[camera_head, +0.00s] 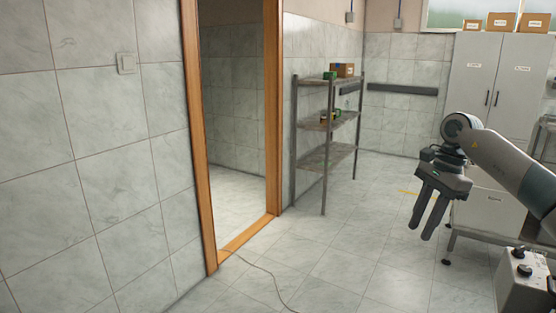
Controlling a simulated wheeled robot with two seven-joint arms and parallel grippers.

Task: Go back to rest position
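My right gripper (423,228) hangs at the right side of the picture, at the end of my grey arm that comes in from the right edge. Its two dark fingers point down and are apart, with floor showing between them. Nothing is held between them. My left gripper is not in view.
A metal shelf rack (326,158) with small boxes stands by the wall beside an open doorway with a wooden frame (272,105). A grey cabinet (472,85) with boxes on top stands behind my arm. A control box (522,285) is at lower right. A cable (262,270) crosses the floor.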

